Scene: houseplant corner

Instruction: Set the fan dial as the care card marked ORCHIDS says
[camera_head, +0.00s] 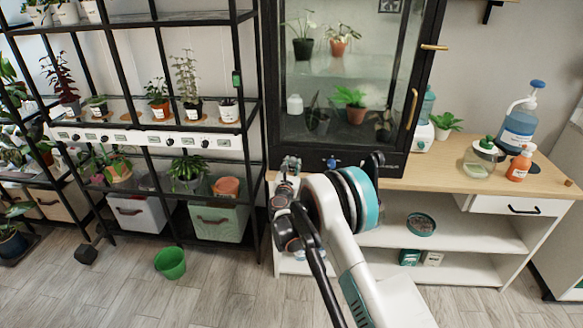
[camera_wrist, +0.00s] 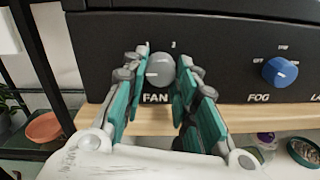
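The grey fan dial (camera_wrist: 161,70) is on the black cabinet front above the word FAN, with small marks above it, one reading 3. A pale mark shows on its face; its exact setting is unclear. My gripper (camera_wrist: 161,78) has one finger at each side of the dial, close against it, and looks closed on it. In the head view my gripper (camera_head: 290,165) is at the lower left of the glass cabinet (camera_head: 300,158) and hides the dial. A small card (camera_head: 390,5) is at the cabinet's top; its text is unreadable. No ORCHIDS heading is legible.
A blue FOG dial (camera_wrist: 280,72) is to the right on the same panel. The wooden counter (camera_head: 430,175) runs below the cabinet, with bottles at its right. A black shelf rack (camera_head: 255,100) stands left. A green bucket (camera_head: 170,263) is on the floor.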

